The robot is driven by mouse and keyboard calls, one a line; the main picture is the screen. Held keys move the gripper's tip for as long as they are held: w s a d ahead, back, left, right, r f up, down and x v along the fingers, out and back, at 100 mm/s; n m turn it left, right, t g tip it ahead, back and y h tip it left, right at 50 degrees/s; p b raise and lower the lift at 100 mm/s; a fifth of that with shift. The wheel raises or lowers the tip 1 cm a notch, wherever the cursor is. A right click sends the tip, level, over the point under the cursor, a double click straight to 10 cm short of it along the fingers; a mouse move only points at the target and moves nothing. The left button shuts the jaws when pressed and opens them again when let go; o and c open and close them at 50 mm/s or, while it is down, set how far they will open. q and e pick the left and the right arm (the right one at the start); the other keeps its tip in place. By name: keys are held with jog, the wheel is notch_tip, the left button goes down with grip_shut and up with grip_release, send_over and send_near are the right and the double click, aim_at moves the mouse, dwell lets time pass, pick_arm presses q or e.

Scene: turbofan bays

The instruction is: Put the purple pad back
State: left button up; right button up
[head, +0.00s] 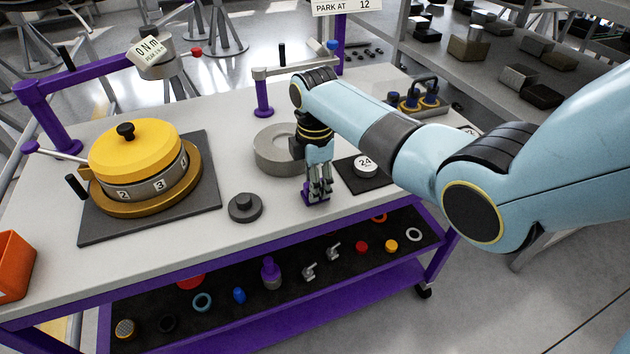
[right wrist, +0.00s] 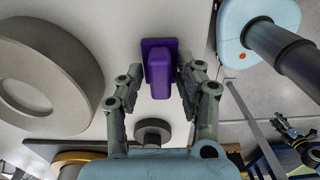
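The purple pad (head: 315,197) is on the white bench top near its front edge, right below the fingers of my right gripper (head: 318,188). In the right wrist view the purple pad (right wrist: 158,72) shows a flat plate with a raised block. The two fingers of my right gripper (right wrist: 160,75) stand apart, one on each side of the pad. The right finger is close to the raised block, and a gap shows on the left side. Whether either finger touches it cannot be told.
A grey ring (head: 276,150) stands behind left of the pad, a dark round knob (head: 245,207) left. A black mat (head: 352,180) with a "24" weight (head: 366,166) lies right. A yellow-lidded drum (head: 134,148) is far left. The lower shelf (head: 262,318) holds several small parts.

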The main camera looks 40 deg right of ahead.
jog(key=shift+o, duration=0.4)
jog(key=shift+r, duration=0.15)
jog(key=shift+r, duration=0.3)
notch_tip(320, 180, up, 12)
jog(key=shift+f, duration=0.25)
jog(key=shift+s+f, duration=0.1)
